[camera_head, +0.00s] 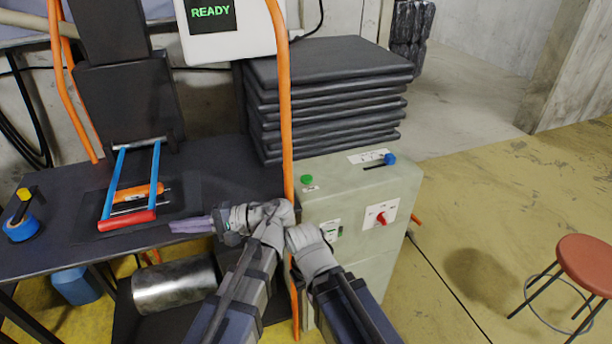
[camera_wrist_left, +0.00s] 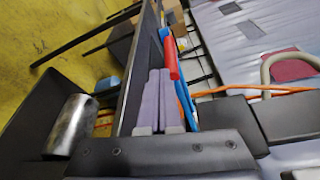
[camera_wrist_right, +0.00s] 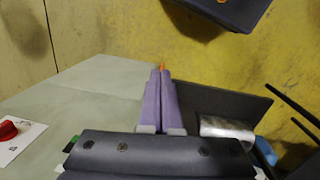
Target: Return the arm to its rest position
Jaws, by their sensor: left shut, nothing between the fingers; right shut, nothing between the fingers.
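My left gripper (camera_head: 188,225) extends leftward over the front edge of the dark table in the head view. Its purple fingers lie together with nothing between them, as the left wrist view (camera_wrist_left: 160,75) also shows. My right arm's grey wrist (camera_head: 312,250) is in front of the pale green cabinet (camera_head: 365,265) in the head view, close beside the left arm; its fingers are hidden there. In the right wrist view, the right gripper (camera_wrist_right: 160,72) has its purple fingers together and empty, beside the cabinet's pale surface.
The dark table (camera_head: 60,255) holds a blue-and-red frame (camera_head: 155,180) and a blue tape roll (camera_head: 22,228). A metal cylinder (camera_head: 172,285) lies below. A red stool (camera_head: 588,262) stands right, with open floor between.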

